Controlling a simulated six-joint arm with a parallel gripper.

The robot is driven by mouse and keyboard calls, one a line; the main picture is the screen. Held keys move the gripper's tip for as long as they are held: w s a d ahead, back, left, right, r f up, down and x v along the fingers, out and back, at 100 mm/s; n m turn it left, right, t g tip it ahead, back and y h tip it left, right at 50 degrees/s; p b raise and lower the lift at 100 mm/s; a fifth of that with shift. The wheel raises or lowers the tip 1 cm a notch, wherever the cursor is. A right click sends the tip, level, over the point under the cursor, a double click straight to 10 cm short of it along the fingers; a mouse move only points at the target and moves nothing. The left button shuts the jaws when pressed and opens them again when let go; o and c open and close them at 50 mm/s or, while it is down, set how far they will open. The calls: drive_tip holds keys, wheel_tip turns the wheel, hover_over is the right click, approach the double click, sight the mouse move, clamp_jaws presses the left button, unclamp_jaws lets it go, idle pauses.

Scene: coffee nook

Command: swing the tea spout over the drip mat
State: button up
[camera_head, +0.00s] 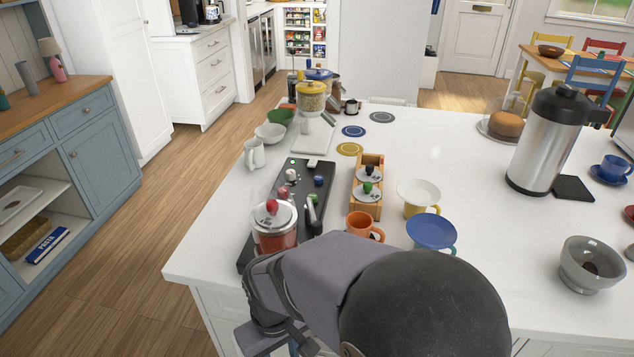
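A tall steel tea dispenser (541,150) stands upright on the right part of the white counter. Its black lid (560,104) carries a short black spout (600,117) that points to the right in the picture. A flat black drip mat (574,189) lies on the counter, close to the right of the dispenser's base. From this angle I cannot tell how the spout lines up above the mat. My dark arm fills the bottom middle, and my gripper (272,312) is at the near left edge of the counter, far from the dispenser. Its fingers are not clearly visible.
A grey bowl (590,265) stands in front of the mat, and a blue cup on a saucer (613,168) stands right of it. A blue-topped cup (432,232), a yellow cup (419,196) and an orange mug (364,226) stand between my arm and the dispenser.

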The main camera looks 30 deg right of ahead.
wheel_tip(320, 180, up, 16)
drive_tip(key=p, duration=1.4)
wheel_tip(320, 180, up, 13)
drive_tip(key=m, duration=0.9)
hover_over(317, 223)
drive_tip(key=shift+s+a, duration=0.1)
drive_tip(key=shift+a, duration=0.1)
drive_tip(key=shift+d+r, duration=0.2)
drive_tip(key=shift+d, duration=0.05)
drive_tip(key=shift+a+f+p, duration=0.1)
drive_tip(key=shift+f+p, duration=0.9)
drive_tip(key=shift+f, duration=2.65)
clamp_jaws()
